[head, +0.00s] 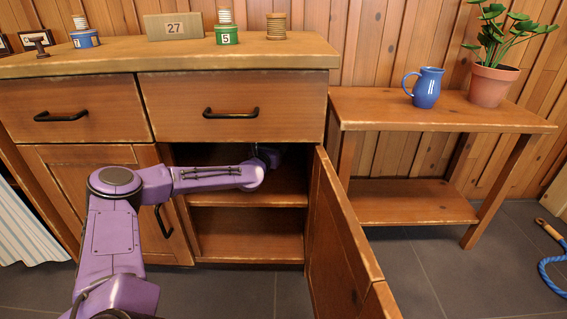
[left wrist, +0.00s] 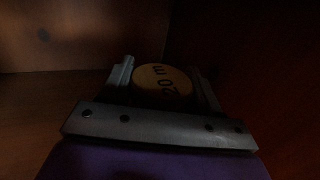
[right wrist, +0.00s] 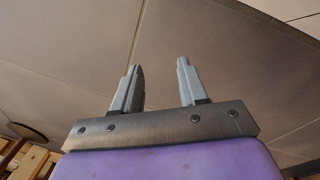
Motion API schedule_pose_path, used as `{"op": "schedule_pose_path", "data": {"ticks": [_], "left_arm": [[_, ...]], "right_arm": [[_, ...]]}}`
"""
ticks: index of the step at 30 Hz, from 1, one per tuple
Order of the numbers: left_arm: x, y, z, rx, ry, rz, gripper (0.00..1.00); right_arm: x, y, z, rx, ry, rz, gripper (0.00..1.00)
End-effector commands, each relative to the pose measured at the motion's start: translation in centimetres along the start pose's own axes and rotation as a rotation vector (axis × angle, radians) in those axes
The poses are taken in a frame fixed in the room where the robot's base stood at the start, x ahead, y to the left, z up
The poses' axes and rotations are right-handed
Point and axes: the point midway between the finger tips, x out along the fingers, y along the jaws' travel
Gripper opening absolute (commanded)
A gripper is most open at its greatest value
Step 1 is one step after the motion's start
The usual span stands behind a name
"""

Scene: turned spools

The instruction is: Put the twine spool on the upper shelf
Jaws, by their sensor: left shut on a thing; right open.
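A spool (left wrist: 162,80) with a round tan end marked "20 m" is between the fingers of my left gripper (left wrist: 165,82) in the dark left wrist view; it appears to be the twine spool, its sides mostly hidden. In the head view my left arm reaches into the open cupboard, above its upper shelf (head: 285,198). The gripper and spool are hard to make out there. I cannot tell whether the spool touches the shelf. My right gripper (right wrist: 160,88) is open and empty over grey tiles in the right wrist view.
The cupboard door (head: 340,240) stands open on the right. A side table (head: 440,112) holds a blue mug (head: 426,88) and a potted plant (head: 492,85).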

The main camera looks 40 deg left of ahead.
Motion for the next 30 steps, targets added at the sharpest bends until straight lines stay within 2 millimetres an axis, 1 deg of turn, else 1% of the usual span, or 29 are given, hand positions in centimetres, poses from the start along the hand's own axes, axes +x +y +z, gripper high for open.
{"op": "schedule_pose_path", "data": {"ticks": [1, 5, 6, 7, 9, 13, 14, 15, 19, 21, 24, 30], "left_arm": [[0.9, -0.7, -0.3, 0.005, -0.001, -0.004, 0.26], [3.3, -1.8, -0.4, 0.004, -0.001, -0.003, 0.26], [3.8, -2.0, -0.7, 0.003, 0.0, -0.003, 0.26], [3.6, -1.8, -1.5, 0.001, 0.002, -0.001, 0.26], [3.5, -1.7, -2.4, 0.001, 0.001, -0.001, 0.26], [3.5, -1.7, -3.4, 0.0, 0.0, -0.001, 0.26], [3.5, -1.7, -3.9, 0.001, 0.001, -0.001, 0.26], [3.5, -1.7, -4.8, 0.002, 0.002, -0.001, 0.26], [3.5, -1.7, -7.0, 0.002, 0.001, -0.001, 0.26], [3.7, -1.8, -7.2, 0.001, 0.0, -0.002, 0.26], [3.8, -1.9, -7.2, 0.0, 0.0, -0.001, 0.26], [3.8, -1.9, -7.0, 0.0, 0.0, -0.001, 0.26]], "right_arm": [[0.5, 0.1, 0.3, -0.022, -0.025, 0.0, 0.43], [1.0, 0.4, 1.3, -0.088, -0.1, -0.001, 0.43], [1.2, 0.6, 1.6, -0.109, -0.124, -0.001, 0.43], [1.4, 0.7, 1.9, -0.131, -0.149, -0.001, 0.43], [1.4, 1.0, 2.5, -0.172, -0.197, -0.001, 0.43], [1.5, 1.5, 3.2, -0.221, -0.25, -0.001, 0.43], [1.6, 1.6, 3.4, -0.234, -0.264, 0.0, 0.43], [1.9, 1.9, 3.7, -0.258, -0.292, 0.001, 0.43], [4.1, 2.4, 1.9, -0.255, -0.198, 0.025, 0.43], [4.7, 2.6, 1.1, -0.252, -0.156, 0.034, 0.43], [4.9, 2.7, 0.6, -0.251, -0.128, 0.039, 0.43], [4.8, 2.7, 0.5, -0.25, -0.126, 0.039, 0.43]]}}
